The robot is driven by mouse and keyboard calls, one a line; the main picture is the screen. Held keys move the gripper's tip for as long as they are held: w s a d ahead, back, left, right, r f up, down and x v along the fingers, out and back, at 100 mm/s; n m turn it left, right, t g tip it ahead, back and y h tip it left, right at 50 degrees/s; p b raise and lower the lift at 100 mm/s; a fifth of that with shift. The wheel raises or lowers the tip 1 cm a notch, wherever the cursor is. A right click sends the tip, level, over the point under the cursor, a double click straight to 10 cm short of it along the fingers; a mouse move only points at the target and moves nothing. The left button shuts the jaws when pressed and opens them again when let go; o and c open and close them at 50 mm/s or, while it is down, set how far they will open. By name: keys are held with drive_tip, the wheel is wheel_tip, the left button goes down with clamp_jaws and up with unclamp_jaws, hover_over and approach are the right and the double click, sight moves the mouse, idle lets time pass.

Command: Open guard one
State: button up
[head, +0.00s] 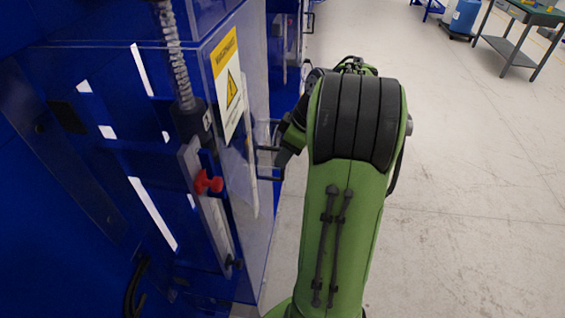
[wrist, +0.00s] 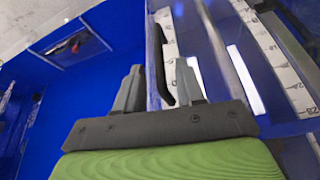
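Guard one seems to be the clear panel (head: 257,85) with a yellow and white warning sign (head: 228,82) on the blue machine's side; no label names it. It looks shut in the head view. My gripper (head: 267,163) is at the panel's outer face, its two dark fingers pointing left toward it. In the wrist view, my gripper (wrist: 158,85) has its fingers spread. A black bar (wrist: 156,60), which looks like the guard's handle, shows between the fingers, nearer the right one. I cannot tell whether either finger touches it.
The blue machine (head: 70,200) fills the left, with a red knob (head: 207,182) and a threaded spindle (head: 173,55) inside. Pale floor (head: 470,190) is clear on the right. A work table (head: 522,18) and a blue drum (head: 464,17) stand far back right.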

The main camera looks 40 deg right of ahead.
drive_tip(key=shift+x, duration=1.15)
clamp_jaws()
